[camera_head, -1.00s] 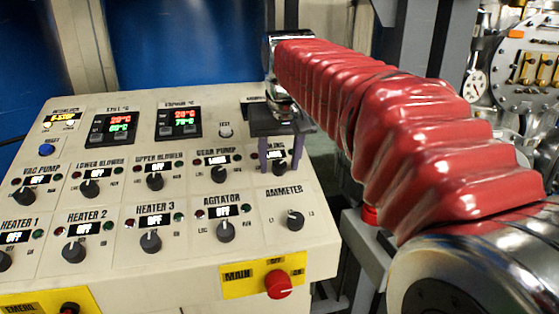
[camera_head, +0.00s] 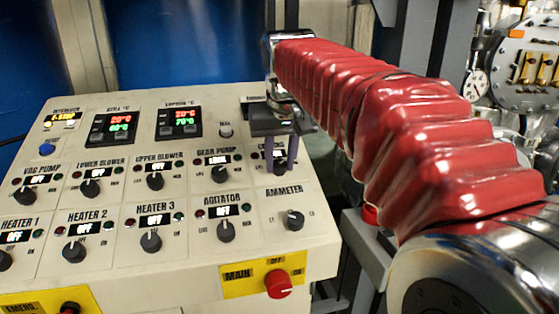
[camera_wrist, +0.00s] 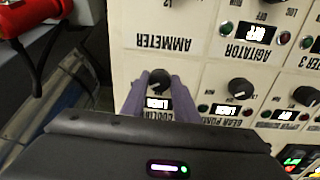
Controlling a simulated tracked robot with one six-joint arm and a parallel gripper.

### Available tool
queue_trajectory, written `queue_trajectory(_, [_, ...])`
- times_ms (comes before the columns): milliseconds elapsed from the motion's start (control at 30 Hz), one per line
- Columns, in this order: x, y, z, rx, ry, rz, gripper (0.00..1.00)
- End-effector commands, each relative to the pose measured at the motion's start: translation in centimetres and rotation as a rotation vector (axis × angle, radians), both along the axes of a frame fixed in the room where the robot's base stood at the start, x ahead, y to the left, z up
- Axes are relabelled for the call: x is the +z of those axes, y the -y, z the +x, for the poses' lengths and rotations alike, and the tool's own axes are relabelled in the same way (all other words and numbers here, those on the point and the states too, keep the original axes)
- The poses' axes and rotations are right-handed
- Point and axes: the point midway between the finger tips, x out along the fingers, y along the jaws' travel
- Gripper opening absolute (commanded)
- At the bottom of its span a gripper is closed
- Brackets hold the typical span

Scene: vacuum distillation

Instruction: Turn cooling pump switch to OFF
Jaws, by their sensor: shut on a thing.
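The cooling switch is a dark round knob (camera_wrist: 158,80) on the cream control panel, between my fingers in the wrist view. Its small lit display (camera_wrist: 158,103) appears to read local, and the "COOLING" label below it is partly covered. My gripper (camera_head: 282,165) has two purple fingers that reach down to the panel's right side in the head view. The fingers are shut on the cooling knob, one on each side. In the head view the fingers and gripper body hide most of this knob and its display.
The gear pump knob (camera_head: 219,174) is close on the left in the head view, and the ammeter knob (camera_head: 294,220) is just below. The agitator knob (camera_head: 226,231) and a red main switch (camera_head: 278,284) are nearby. The panel's right edge is close to my gripper.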

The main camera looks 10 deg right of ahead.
Motion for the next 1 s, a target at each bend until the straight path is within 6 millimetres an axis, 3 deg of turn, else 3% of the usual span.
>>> queue_trajectory(367, [0.0,0.03,-0.05,0.143,0.0,-0.057,0.05])
queue_trajectory(1000, [0.01,-0.02,-0.05,0.678,0.001,-0.268,0.05])
